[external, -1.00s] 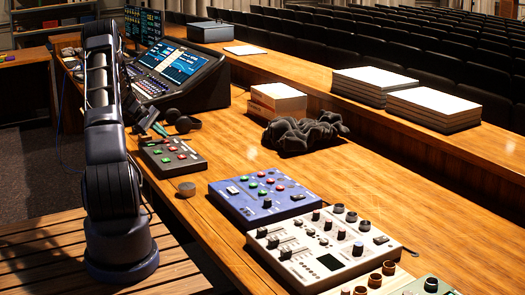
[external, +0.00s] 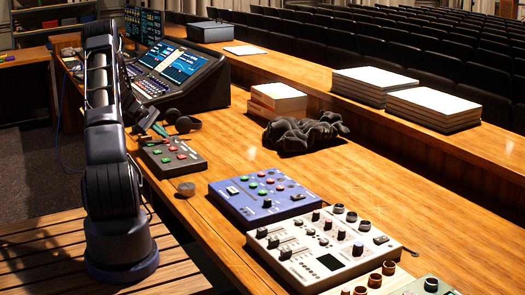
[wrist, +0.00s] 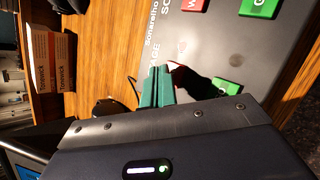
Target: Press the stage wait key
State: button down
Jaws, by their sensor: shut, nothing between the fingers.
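The grey cue panel (external: 185,165) with red and green keys lies on the desk beside my arm. In the wrist view, its grey face (wrist: 190,45) shows a red key marked W (wrist: 193,4), a green key marked G (wrist: 258,7) and another green key (wrist: 228,87). A label ending in "AGE" is beside my gripper (wrist: 165,75), in line with the lower green key. My gripper's green fingers are together and empty, over the panel's edge by that label. A small pale red patch shows at the fingertips. The stage wait key is largely hidden or in dark shadow; contact cannot be told.
Headphones (external: 183,124) lie just behind the panel. A small round dark item (external: 186,189) sits in front of it, and a blue mixer (external: 240,208) is to the right. A black crumpled cloth (external: 300,136) lies farther right. Bare wood separates the panel from the cloth.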

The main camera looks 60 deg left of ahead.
aim_at(162, 141)
jog(key=shift+f, duration=0.2)
jog(key=shift+f, duration=0.2)
dwell(0.3)
jog(key=shift+r, duration=0.45)
jog(key=shift+r, duration=0.15)
jog(key=shift+r, duration=2.85)
